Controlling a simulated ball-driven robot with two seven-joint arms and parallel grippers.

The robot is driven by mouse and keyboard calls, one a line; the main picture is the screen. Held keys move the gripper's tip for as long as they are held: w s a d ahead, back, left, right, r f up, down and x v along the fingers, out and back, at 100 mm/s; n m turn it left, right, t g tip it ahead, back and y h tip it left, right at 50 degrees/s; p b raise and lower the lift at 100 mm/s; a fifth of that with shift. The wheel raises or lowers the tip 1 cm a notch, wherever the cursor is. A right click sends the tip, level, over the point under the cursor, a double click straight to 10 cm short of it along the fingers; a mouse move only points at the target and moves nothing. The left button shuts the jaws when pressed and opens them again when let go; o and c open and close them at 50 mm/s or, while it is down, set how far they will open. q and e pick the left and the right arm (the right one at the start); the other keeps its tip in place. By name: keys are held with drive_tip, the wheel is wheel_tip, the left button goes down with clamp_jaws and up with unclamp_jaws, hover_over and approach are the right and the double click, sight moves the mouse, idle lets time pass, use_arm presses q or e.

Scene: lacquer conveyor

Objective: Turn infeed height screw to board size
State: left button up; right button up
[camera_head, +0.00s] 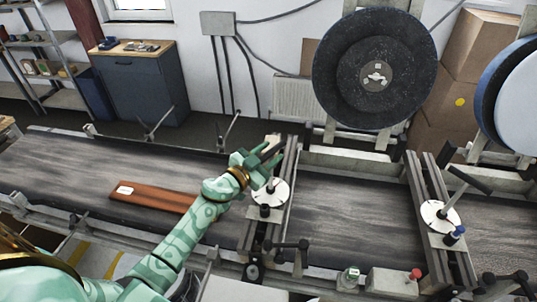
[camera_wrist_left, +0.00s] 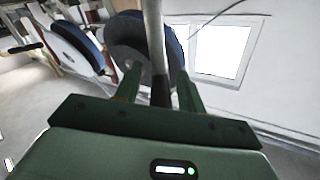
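The infeed height screw has a white round dial (camera_head: 275,193) with a dark hub, on the left cross frame over the conveyor. A brown board (camera_head: 150,196) with a white label lies flat on the belt to its left. My left gripper (camera_head: 266,157) is at the far side of this dial, partly covering the screw's crank. In the left wrist view its two green fingers (camera_wrist_left: 158,88) stand apart, with a dark upright rod (camera_wrist_left: 159,60) between them. Gaps show beside the rod, so the fingers look open around it. My right gripper is out of view.
A second dial (camera_head: 438,217) with a black crank handle (camera_head: 468,180) stands on the right cross frame. A large black disc wheel (camera_head: 345,75) is behind the conveyor. A control box with a red button (camera_head: 414,274) is at the front edge. The belt (camera_head: 90,165) is bare at the left.

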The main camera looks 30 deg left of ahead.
use_arm(q)
drive_tip(key=shift+c, duration=0.3)
clamp_jaws()
